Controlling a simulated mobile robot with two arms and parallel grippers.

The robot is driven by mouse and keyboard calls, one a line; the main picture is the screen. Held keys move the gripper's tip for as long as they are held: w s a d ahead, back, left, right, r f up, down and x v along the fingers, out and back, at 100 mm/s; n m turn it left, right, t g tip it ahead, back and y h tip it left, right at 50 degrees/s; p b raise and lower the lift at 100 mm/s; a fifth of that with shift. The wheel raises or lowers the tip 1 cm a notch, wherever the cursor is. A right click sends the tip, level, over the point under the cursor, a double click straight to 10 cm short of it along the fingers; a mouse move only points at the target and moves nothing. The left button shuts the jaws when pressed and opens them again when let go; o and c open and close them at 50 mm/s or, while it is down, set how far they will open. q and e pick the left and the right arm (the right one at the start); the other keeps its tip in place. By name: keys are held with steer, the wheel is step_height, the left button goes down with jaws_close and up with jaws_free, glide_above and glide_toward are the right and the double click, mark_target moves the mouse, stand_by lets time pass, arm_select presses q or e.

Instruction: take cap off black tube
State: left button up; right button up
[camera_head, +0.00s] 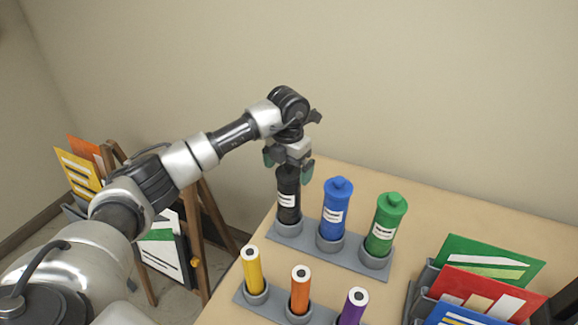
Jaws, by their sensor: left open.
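The black tube (288,200) stands upright in the left cup of the grey rear holder (366,262) on the table. It has a white label. My left gripper (288,160) is directly above the black tube, pointing down, with its greenish fingertips spread on either side of the tube's top. The gripper is open. The gripper hides the top of the tube, so I cannot see the cap or tell whether the fingers touch it. My right gripper is not in view.
Beside the black tube stand a blue tube (336,207) and a green tube (385,222). In front, a second holder carries yellow (252,270), orange (300,290) and purple (352,307) tubes. Coloured folders (487,262) stand at the right. A wooden rack (206,215) is left of the table (450,215).

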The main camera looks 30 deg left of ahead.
arm_select(q)
steer(key=shift+c, duration=1.1)
steer(key=c, duration=0.7)
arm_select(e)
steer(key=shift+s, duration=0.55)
arm_select(q)
steer(key=shift+r, duration=0.1)
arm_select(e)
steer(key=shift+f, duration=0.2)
